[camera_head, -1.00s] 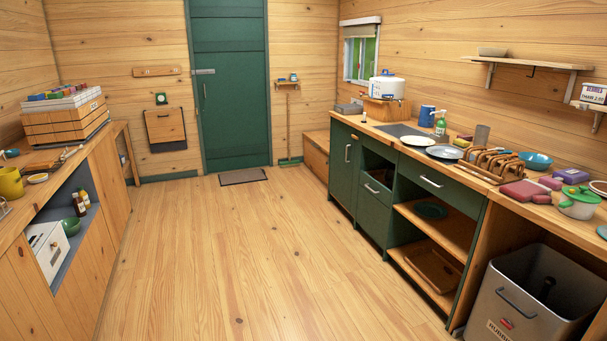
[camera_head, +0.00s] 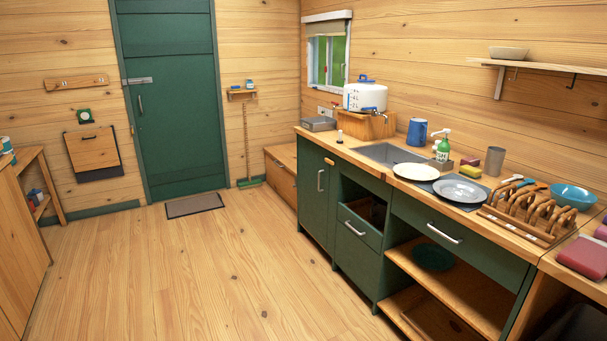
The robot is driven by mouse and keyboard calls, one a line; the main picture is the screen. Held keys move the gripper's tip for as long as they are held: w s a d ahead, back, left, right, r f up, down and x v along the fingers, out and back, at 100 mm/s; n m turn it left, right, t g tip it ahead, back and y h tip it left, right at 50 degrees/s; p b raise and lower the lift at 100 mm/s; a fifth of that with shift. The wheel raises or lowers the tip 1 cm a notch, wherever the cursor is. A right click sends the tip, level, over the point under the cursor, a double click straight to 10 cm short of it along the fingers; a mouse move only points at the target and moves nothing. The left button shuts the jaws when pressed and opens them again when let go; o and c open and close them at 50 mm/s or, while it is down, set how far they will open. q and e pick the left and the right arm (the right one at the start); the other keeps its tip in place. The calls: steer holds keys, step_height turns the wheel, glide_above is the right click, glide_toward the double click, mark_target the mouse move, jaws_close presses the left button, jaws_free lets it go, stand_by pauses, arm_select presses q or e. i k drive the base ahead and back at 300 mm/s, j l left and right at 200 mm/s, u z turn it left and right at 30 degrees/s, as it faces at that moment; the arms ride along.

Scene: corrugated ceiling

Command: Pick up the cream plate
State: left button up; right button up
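A cream plate (camera_head: 416,172) lies flat on the right-hand counter, just right of the sink (camera_head: 384,153). A grey-white plate (camera_head: 460,190) lies beside it, nearer to me, on a dark mat. The two plates are close together; I cannot tell whether their rims touch. Neither of my grippers shows in the head view.
A wooden rack (camera_head: 527,216), a blue bowl (camera_head: 572,196), a grey cup (camera_head: 494,161), a green soap bottle (camera_head: 443,149) and a blue mug (camera_head: 417,132) stand around the plates. The green cabinet (camera_head: 315,189) fronts the counter. The floor (camera_head: 200,270) before it is clear.

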mark_target(408, 171)
steer(key=i+z, duration=0.2)
steer(key=i, duration=0.3)
steer(key=i+j+z, duration=0.15)
steer(key=i, duration=0.3)
steer(key=i+j+z, duration=0.2)
steer(key=i, duration=0.3)
steer(key=i+j+z, duration=0.15)
steer(key=i, duration=0.3)
steer(key=i+j+z, duration=0.4)
steer(key=i+j, duration=0.35)
steer(key=j, duration=0.1)
